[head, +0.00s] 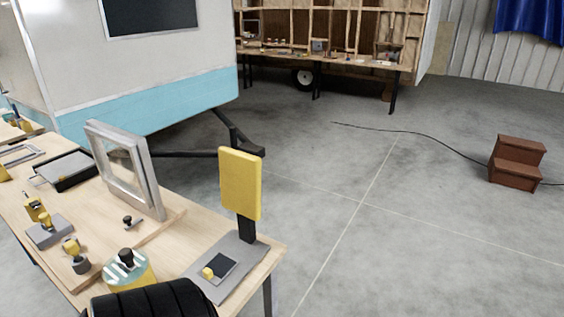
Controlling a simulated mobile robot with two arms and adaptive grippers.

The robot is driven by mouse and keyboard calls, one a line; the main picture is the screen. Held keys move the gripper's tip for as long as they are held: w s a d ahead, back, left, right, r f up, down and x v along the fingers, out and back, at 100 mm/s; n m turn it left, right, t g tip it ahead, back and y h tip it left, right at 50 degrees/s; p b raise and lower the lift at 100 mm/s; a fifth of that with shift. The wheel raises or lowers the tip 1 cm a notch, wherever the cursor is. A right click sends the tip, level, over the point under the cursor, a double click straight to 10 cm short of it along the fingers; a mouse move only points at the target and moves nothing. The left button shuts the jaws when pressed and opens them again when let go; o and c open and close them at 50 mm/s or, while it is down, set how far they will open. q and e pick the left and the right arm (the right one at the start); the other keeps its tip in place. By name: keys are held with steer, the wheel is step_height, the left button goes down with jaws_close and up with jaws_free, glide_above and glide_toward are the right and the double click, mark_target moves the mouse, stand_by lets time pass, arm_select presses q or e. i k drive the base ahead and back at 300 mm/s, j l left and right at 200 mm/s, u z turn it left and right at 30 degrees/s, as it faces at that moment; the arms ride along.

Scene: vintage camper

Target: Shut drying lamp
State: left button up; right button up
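The thing that looks like the drying lamp (240,185) stands at the near right corner of the wooden workbench. Its yellow panel is raised upright on a short black post. The post rises from a flat grey base plate (228,287), which carries a dark square pad with a small yellow block on it. The panel stands clear above the base, not folded down on it. Neither of my grippers can be made out in the head view. A black ribbed shape at the bottom edge, left of the lamp, cannot be told for sure.
The workbench (185,240) holds a framed window (125,168), a round striped tin (128,270), small clamps and a black tray (66,170). A white and blue camper (150,107) stands behind. Open floor lies right, with brown steps (516,160) and a cable.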

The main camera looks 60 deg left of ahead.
mark_target(240, 172)
steer(key=i+u, duration=0.8)
steer(key=u, duration=0.2)
steer(key=i+l+u, duration=0.3)
steer(key=u, duration=0.2)
steer(key=i+u, duration=0.2)
steer(key=u, duration=0.25)
steer(key=i+l+u, duration=0.15)
steer(key=u, duration=0.35)
steer(key=i+l+u, duration=0.25)
steer(key=u, duration=0.2)
steer(key=i+l+u, duration=0.15)
steer(key=u, duration=0.35)
steer(key=l+u, duration=0.45)
steer(key=i+j, duration=0.05)
